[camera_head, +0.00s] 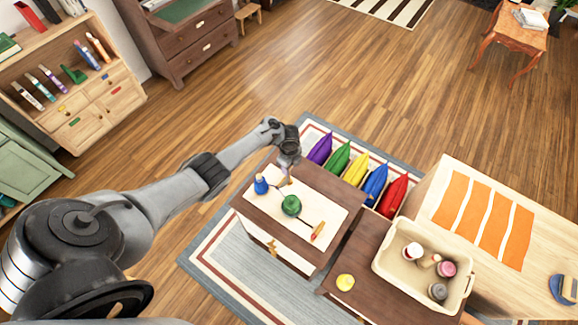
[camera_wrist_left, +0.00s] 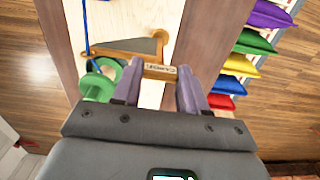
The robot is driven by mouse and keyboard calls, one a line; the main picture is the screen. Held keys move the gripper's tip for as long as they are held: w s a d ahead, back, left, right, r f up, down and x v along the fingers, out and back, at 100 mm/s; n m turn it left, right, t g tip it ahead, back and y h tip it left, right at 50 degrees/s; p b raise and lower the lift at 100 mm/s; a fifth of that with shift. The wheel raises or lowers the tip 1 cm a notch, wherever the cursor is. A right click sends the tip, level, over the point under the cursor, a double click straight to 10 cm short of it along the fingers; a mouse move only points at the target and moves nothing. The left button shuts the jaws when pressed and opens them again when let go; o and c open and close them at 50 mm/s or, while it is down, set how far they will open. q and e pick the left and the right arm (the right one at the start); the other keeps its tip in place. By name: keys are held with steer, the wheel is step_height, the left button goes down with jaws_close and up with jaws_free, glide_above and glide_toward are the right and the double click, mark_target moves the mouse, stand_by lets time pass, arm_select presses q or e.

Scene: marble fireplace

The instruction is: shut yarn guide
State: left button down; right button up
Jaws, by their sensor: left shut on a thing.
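The yarn guide (camera_wrist_left: 135,46) is an orange-brown wooden piece on a pale board, seen in the left wrist view. Its wooden end block, with a small marking, lies between the fingers of my left gripper (camera_wrist_left: 160,84), which is shut on it. A blue strand runs along the guide's left side in that view. In the head view my left gripper (camera_head: 286,181) is low over the pale board (camera_head: 275,211), hiding most of the guide. A green spool (camera_head: 291,205) also shows in the wrist view (camera_wrist_left: 98,82). My right gripper is not in view.
Several coloured cushions (camera_head: 357,171) lie behind the brown cabinet. A cream bin (camera_head: 402,272) with containers and a yellow object (camera_head: 345,282) are at the right.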

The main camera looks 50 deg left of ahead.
arm_select(q)
steer(key=c, duration=0.6)
jaws_free()
steer(key=shift+r, duration=0.1)
steer(key=shift+r, duration=0.35)
step_height(320, 180, up, 10)
steer(key=p, duration=0.4)
steer(key=shift+f, duration=0.1)
